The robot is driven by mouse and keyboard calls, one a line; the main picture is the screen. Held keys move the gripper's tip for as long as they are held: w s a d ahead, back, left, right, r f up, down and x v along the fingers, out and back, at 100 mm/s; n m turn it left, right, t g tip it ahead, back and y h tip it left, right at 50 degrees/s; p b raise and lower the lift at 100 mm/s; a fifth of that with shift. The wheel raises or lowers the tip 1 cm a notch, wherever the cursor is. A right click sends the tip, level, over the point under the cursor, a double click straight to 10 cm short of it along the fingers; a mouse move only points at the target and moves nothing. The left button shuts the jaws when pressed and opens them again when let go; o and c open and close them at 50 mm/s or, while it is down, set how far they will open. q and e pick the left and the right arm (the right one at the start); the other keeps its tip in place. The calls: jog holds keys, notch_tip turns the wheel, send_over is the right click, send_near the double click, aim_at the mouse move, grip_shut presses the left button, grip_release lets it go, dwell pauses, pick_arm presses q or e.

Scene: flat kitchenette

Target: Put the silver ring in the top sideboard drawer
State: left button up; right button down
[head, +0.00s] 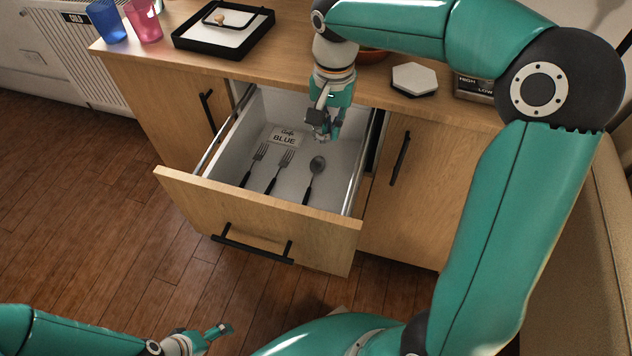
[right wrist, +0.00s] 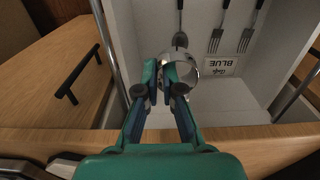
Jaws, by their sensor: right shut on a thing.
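The top sideboard drawer (head: 200,194) is pulled open, with a white inside. My right gripper (head: 323,128) points down over the back right part of the open drawer. In the right wrist view my right gripper (right wrist: 164,78) is shut on the silver ring (right wrist: 191,72), which shows as a shiny band at its fingertips. The ring is hard to make out in the head view. The drawer floor (right wrist: 213,98) shows beyond the ring, seemingly with a gap. My left gripper (head: 217,331) is low at the bottom edge, away from the sideboard; its opening is unclear.
In the drawer lie two forks (head: 280,171), a spoon (head: 314,174) and a card reading BLUE (head: 285,140). On the sideboard top stand blue (head: 106,20) and pink (head: 144,20) cups, a black tray (head: 182,41) and a hexagonal coaster (head: 414,78).

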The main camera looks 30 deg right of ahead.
aim_at(328, 186)
notch_tip(328, 186, down, 18)
jog(key=b, duration=0.3)
jog(key=shift+b, duration=0.35)
jog(key=shift+f, duration=0.1)
jog(key=c, duration=1.3)
grip_release()
jog(key=shift+w+r, duration=0.1)
jog(key=shift+r, duration=0.3)
notch_tip(328, 186, up, 12)
jog(key=p, duration=0.2)
jog(key=shift+f+p, duration=0.2)
jog(key=shift+p, duration=0.15)
